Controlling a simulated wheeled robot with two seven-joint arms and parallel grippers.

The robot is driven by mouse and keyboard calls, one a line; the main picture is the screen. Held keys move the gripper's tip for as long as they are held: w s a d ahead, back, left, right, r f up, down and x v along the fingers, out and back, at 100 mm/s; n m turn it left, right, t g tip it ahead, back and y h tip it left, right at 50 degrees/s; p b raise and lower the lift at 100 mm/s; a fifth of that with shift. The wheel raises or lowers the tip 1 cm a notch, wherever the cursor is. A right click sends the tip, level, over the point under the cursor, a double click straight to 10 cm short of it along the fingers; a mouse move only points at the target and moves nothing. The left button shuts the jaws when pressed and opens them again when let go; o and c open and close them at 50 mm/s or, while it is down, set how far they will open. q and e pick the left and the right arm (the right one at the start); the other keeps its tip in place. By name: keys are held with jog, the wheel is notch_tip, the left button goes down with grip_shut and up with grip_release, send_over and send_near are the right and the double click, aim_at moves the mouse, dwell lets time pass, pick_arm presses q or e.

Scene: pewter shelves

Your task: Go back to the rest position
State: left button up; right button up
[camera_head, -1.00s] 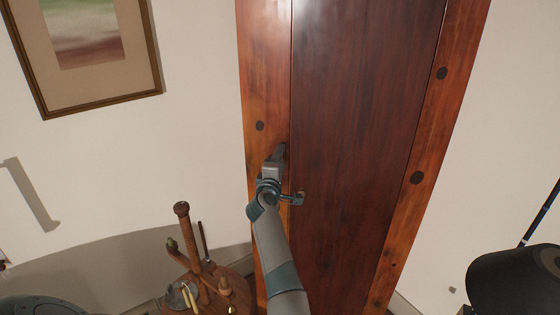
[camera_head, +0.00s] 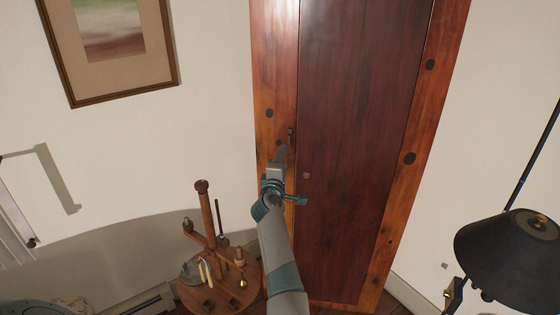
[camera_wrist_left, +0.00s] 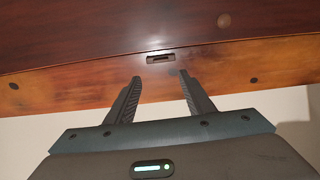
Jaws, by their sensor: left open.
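My left gripper (camera_head: 282,152) is in front of the left side of a tall wooden cabinet (camera_head: 365,110). In the left wrist view, the gripper (camera_wrist_left: 160,78) has its two fingers spread, with nothing between them. A small dark latch plate (camera_wrist_left: 160,59) on the cabinet's orange-brown frame is just beyond the fingertips and apart from them. In the head view this plate (camera_head: 290,135) shows just above the gripper. The cabinet door looks shut. My right gripper is not in view.
A round wooden stand (camera_head: 215,296) with a post and small tools is left of my arm. A black lamp (camera_head: 505,262) stands at the right. A framed picture (camera_head: 120,92) hangs on the left wall. A little floor shows beside the cabinet's foot.

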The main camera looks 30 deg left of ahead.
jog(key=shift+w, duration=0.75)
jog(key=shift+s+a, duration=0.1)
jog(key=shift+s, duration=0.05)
